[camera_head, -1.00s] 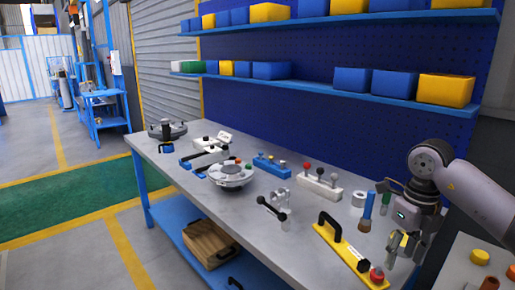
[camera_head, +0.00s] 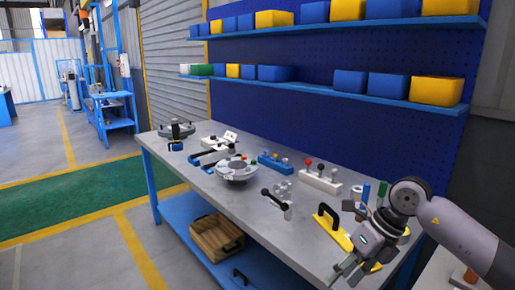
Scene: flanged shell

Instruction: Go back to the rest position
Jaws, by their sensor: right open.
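My right gripper (camera_head: 348,272) reaches in from the right over the near right part of the grey workbench (camera_head: 215,192). Its fingers are open, angled down and left, with nothing seen between them. It partly covers a yellow bar with a black handle (camera_head: 332,224). A round grey flanged shell (camera_head: 237,170) rests mid-bench, well left of the gripper. A similar round piece (camera_head: 176,130) stands at the far left end. My left gripper is out of view.
A blue block with levers (camera_head: 275,163) and a white block with knobs (camera_head: 320,180) stand along the back of the bench. A black-handled lever (camera_head: 278,202) is nearer. A wooden crate (camera_head: 216,238) sits on the lower shelf. Open floor lies left.

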